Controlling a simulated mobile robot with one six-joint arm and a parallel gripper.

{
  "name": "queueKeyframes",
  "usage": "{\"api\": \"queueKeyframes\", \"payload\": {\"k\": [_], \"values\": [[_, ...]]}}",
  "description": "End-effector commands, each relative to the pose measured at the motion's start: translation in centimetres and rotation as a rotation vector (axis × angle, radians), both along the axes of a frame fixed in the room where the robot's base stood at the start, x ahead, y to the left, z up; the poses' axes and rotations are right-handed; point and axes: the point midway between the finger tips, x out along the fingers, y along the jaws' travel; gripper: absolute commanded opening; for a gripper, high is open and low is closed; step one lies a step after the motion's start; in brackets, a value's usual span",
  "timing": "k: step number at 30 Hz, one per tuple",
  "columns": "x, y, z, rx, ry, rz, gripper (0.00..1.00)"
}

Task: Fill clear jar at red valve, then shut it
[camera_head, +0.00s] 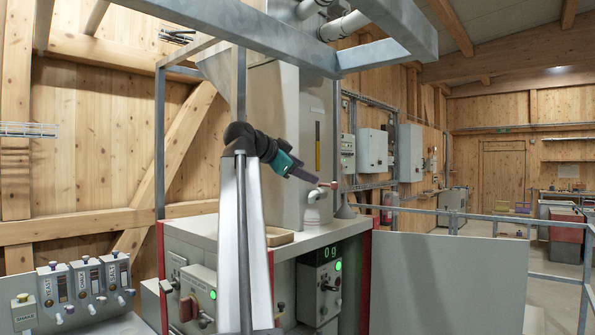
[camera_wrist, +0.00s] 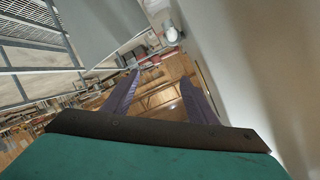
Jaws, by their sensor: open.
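My gripper (camera_head: 303,174) is at the end of my arm in the head view, with a teal wrist and dark purple fingers pointing right and slightly down. It is close to the white spout (camera_head: 314,212) on the front of the tall grey hopper. A small red valve handle (camera_head: 325,185) sits on top of this spout, just right of the fingertips; contact cannot be told. In the wrist view my gripper (camera_wrist: 159,78) has its fingers apart with nothing held between them. I cannot make out a clear jar in either view.
A shallow wooden tray (camera_head: 280,237) lies on the light counter below, partly behind my arm. A display (camera_head: 326,253) reading 0 g is on the cabinet front. Grey frame posts (camera_head: 160,140) and beams surround the hopper. A plain grey panel (camera_head: 445,285) stands at right.

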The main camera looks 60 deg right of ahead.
Motion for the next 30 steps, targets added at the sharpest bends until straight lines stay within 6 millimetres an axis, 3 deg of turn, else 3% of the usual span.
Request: {"api": "queueKeyframes", "payload": {"k": [30], "values": [[-2.4, -10.9, -3.7, 0.002, 0.000, 0.001, 0.53]]}}
